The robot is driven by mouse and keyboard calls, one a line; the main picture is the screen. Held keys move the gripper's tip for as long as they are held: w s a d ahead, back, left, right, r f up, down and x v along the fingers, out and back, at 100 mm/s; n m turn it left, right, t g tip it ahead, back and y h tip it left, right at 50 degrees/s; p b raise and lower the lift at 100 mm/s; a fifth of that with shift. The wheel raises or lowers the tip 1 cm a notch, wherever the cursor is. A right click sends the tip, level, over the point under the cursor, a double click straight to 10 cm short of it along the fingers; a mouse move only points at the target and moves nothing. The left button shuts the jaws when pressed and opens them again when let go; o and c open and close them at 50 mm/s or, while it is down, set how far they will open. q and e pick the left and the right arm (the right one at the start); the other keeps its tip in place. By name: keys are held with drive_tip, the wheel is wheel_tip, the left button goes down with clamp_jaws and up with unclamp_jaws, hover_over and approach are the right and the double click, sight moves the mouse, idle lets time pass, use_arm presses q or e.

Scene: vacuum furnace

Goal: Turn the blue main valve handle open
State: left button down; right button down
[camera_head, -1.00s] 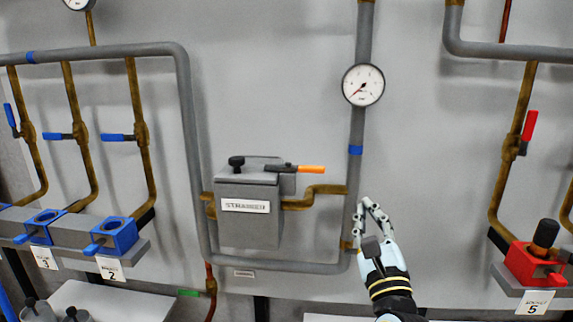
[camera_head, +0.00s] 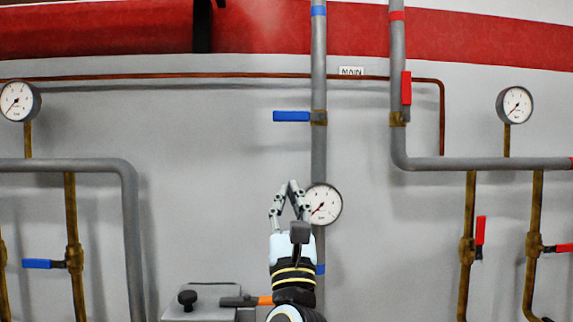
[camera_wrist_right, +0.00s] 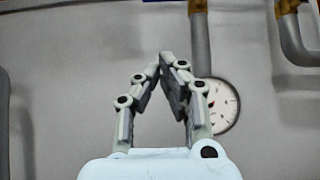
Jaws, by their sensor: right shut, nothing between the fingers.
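My left gripper is not in view.
A round gauge (camera_head: 323,204) sits on the same pipe, just right of my right gripper. A red handle (camera_head: 406,88) stands upright on the pipe to the right. A strainer box with an orange handle (camera_head: 265,300) is below.

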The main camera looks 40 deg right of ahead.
sight(300, 116)
drive_tip(key=s+a+r+p+x, duration=0.1)
drive_tip(key=r+p+x, duration=0.1)
drive_tip(key=p+x, duration=0.5)
drive_tip(key=x, duration=0.4)
drive_tip(key=shift+r, duration=0.4)
drive_tip(key=shift+d, duration=0.2)
